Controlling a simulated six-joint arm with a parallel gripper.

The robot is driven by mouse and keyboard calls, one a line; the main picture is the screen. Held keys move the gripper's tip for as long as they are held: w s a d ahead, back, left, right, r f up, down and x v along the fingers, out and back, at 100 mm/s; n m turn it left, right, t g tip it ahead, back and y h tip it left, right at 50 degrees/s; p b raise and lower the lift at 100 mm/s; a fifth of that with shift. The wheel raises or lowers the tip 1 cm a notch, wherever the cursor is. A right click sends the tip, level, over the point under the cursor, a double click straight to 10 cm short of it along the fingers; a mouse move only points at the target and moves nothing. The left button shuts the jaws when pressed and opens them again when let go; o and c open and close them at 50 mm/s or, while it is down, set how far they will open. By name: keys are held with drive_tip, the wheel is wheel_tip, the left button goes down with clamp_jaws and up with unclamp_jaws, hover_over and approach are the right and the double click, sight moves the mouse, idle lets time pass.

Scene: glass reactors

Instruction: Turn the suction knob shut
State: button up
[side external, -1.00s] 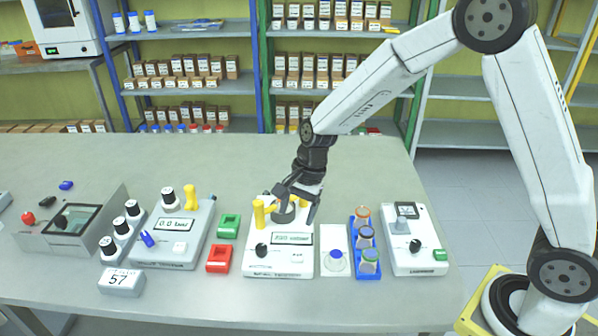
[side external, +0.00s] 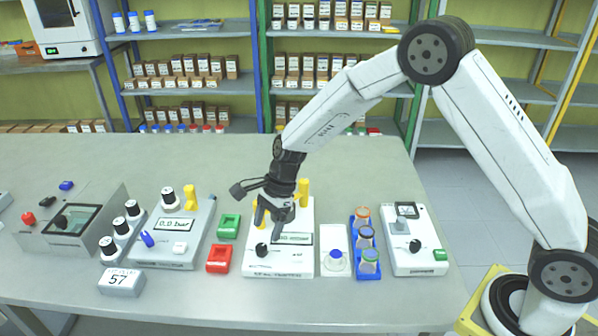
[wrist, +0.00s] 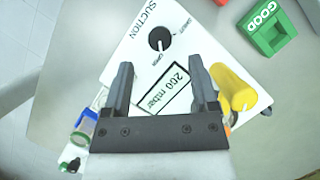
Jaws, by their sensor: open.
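The suction knob (wrist: 161,39) is small, round and black. In the wrist view it sits on the white suction unit (wrist: 135,47), beyond and between my open fingers. Small labels lie beside it; one seems to read OPEN, and a pale mark on the knob appears to point toward it. In the side view the knob (side external: 262,250) is at the front left of the white unit (side external: 275,269). My gripper (side external: 268,222) is open and empty above the unit, just behind the knob and apart from it. The unit's display (wrist: 175,92) reads 200 mbar.
Yellow posts (side external: 303,190) rise from the unit near my gripper. A green block (side external: 229,225) and a red block (side external: 219,259) lie to its left. A blue rack with vials (side external: 369,272) and another white unit (side external: 418,263) stand to its right.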

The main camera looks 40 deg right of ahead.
sight(261, 246)
drive_tip(key=shift+x, duration=2.6)
clamp_jaws()
